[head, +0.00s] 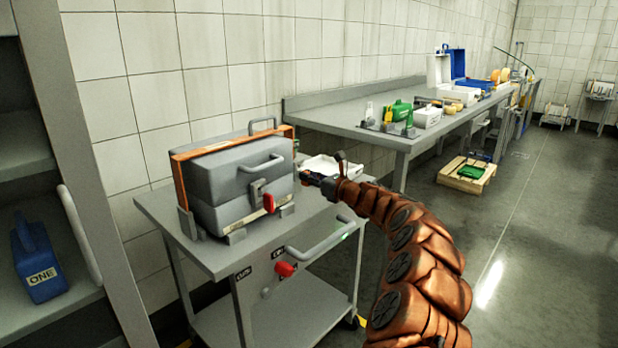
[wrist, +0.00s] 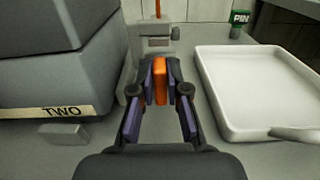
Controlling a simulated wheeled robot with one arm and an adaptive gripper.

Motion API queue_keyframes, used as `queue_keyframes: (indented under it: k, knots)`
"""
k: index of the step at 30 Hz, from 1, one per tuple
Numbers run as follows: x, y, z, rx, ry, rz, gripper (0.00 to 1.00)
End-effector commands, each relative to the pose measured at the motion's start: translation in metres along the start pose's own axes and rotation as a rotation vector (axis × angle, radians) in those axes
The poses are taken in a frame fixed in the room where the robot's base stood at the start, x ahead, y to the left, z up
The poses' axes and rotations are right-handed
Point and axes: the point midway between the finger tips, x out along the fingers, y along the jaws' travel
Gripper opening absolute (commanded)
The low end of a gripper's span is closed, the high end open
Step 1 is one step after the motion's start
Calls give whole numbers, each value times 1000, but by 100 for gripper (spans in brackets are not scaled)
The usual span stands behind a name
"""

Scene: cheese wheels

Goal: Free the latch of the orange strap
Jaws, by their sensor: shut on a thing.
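A grey case (head: 235,175) with a lid and handle sits on a grey cart, with the orange strap (head: 180,185) running over it. In the wrist view the case (wrist: 60,70) stands at left, labelled TWO. The strap (wrist: 157,8) comes down to a grey latch bracket (wrist: 158,38) straight ahead. My gripper (head: 308,179) is at the right side of the case. In the wrist view my gripper (wrist: 160,82) is shut on an upright orange piece (wrist: 160,80), which looks like the latch lever. Its lower end is hidden by the fingers.
A white tray (wrist: 265,95) lies close on the right of my gripper on the cart top (head: 160,208). A green PIN block (wrist: 240,20) stands behind it. A red-tipped lever (head: 268,203) is on the case front. A long bench (head: 345,115) stands behind.

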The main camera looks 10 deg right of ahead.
Motion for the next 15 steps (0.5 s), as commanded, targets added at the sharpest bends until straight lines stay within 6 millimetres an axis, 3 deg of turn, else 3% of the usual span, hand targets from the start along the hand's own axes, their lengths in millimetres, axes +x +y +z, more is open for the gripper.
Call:
queue_keyframes:
  k: [8,15]
  knots:
    - [0,0,-2,-39,0,0,0]
    - [0,2,-3,-177,-1,-1,0]
